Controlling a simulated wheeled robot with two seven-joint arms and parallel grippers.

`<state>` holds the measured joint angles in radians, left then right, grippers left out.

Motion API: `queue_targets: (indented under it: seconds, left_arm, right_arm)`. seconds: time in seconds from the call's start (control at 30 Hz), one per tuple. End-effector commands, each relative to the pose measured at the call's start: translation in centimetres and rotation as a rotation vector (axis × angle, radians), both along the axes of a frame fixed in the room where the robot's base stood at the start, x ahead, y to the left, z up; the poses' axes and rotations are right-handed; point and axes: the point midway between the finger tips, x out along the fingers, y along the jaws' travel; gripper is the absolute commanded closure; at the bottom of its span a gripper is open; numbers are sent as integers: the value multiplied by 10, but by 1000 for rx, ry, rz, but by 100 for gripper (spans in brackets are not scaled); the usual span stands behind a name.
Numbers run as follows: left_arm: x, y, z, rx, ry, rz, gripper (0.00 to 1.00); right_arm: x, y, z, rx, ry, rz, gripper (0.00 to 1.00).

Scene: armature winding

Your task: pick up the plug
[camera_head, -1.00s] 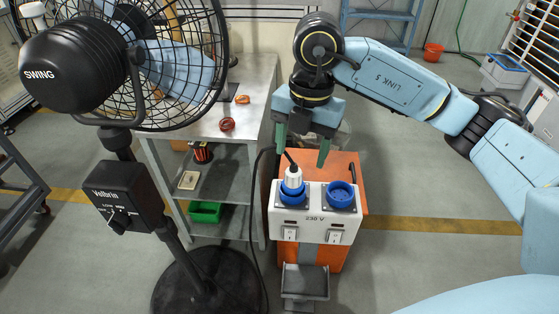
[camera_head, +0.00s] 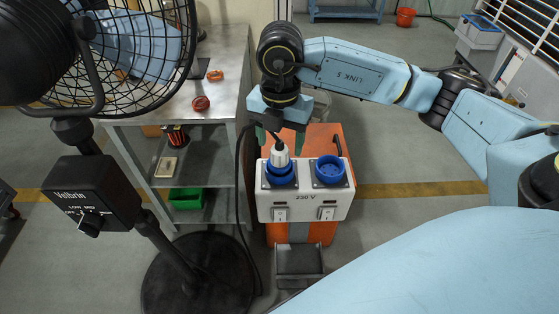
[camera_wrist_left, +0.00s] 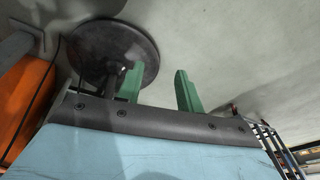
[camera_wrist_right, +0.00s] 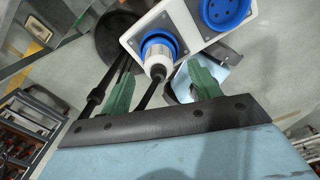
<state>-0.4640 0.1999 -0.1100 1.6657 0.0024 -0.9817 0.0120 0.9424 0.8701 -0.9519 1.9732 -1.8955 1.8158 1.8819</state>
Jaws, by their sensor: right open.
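The plug (camera_head: 281,157) is white and grey with a black cable, and stands upright in the left blue socket (camera_head: 280,178) of the white 230 V box (camera_head: 305,207). My right gripper (camera_head: 281,146) is open just behind and above the plug, its green fingers on either side of it in the head view. In the right wrist view the plug (camera_wrist_right: 156,58) lies beyond and between the spread fingers (camera_wrist_right: 161,78), apart from both. My left gripper (camera_wrist_left: 158,80) is open and empty in the left wrist view, over the floor, and not seen in the head view.
The right blue socket (camera_head: 329,170) is empty. An orange stand (camera_head: 326,233) carries the box. A fan's control box (camera_head: 93,197) and round base (camera_head: 198,276) are to the left. A steel table (camera_head: 225,62) with shelves stands behind. Open floor (camera_head: 410,165) lies to the right.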

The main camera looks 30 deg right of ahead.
Motion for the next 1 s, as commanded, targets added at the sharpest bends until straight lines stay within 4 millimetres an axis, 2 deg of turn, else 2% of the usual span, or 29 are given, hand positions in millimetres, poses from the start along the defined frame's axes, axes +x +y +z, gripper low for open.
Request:
queue_targets:
  seconds: [0.03, 0.23, 0.57, 0.93, 1.0]
  left_arm:
    - [3, -4, 3, -5, -7, -1, 64]
    - [10, -15, 20, -18, -15, -2, 64]
    - [11, -18, 25, -22, -16, -2, 64]
    - [11, -18, 26, -22, -17, -3, 64]
    - [11, -18, 25, -22, -17, -3, 64]
  right_arm:
    - [0, 0, -10, -1, 4, 1, 38]
    - [2, 0, -34, 0, 4, 0, 38]
    - [2, 0, -38, 0, 1, 0, 38]
    - [2, 0, -38, 0, 1, 1, 86]
    - [2, 0, -38, 0, 1, 1, 88]
